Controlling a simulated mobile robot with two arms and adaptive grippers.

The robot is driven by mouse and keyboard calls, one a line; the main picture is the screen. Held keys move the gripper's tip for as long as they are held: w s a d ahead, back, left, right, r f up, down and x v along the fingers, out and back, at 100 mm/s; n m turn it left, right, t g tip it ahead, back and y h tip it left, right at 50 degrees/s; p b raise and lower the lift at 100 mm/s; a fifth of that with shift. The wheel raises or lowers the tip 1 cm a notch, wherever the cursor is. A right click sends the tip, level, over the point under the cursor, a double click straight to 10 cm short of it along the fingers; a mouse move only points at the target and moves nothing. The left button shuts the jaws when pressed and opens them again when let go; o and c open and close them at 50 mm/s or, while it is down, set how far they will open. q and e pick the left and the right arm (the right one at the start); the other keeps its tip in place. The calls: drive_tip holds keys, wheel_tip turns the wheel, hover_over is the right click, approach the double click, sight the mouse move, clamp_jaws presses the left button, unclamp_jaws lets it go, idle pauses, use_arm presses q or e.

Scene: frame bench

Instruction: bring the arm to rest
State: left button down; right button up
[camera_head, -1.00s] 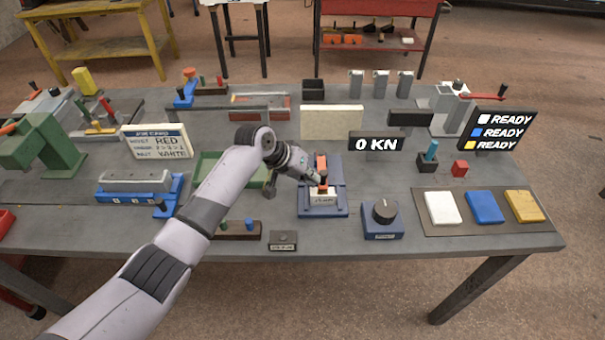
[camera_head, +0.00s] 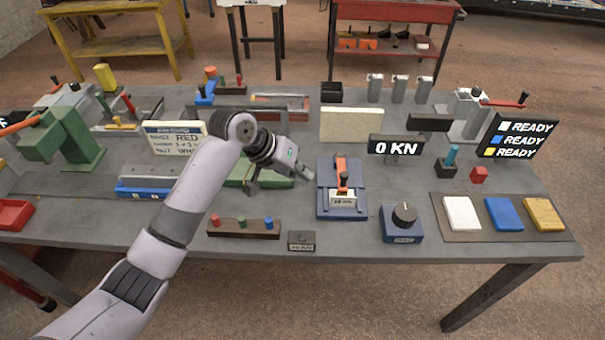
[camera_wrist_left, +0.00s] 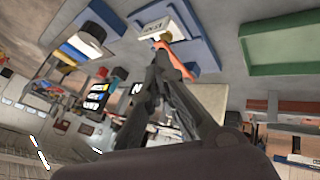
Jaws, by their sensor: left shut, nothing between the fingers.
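My left arm comes in from the left in the head view and reaches over the bench. Its gripper (camera_head: 302,176) is shut and empty, above the bench just left of the blue fixture (camera_head: 326,208) with an orange-and-black lever. In the left wrist view the dark fingers (camera_wrist_left: 160,60) are together and overlap the orange part of that fixture; I see no object between them. The wrist hides part of the green tray (camera_head: 240,181). My right gripper is in neither view.
A blue knob box (camera_head: 402,222) stands right of the fixture, with white, blue and yellow pads (camera_head: 503,214) beyond it. A peg strip (camera_head: 243,228) lies in front of the arm. A "0 KN" display (camera_head: 396,147) and a beige panel (camera_head: 351,125) stand behind.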

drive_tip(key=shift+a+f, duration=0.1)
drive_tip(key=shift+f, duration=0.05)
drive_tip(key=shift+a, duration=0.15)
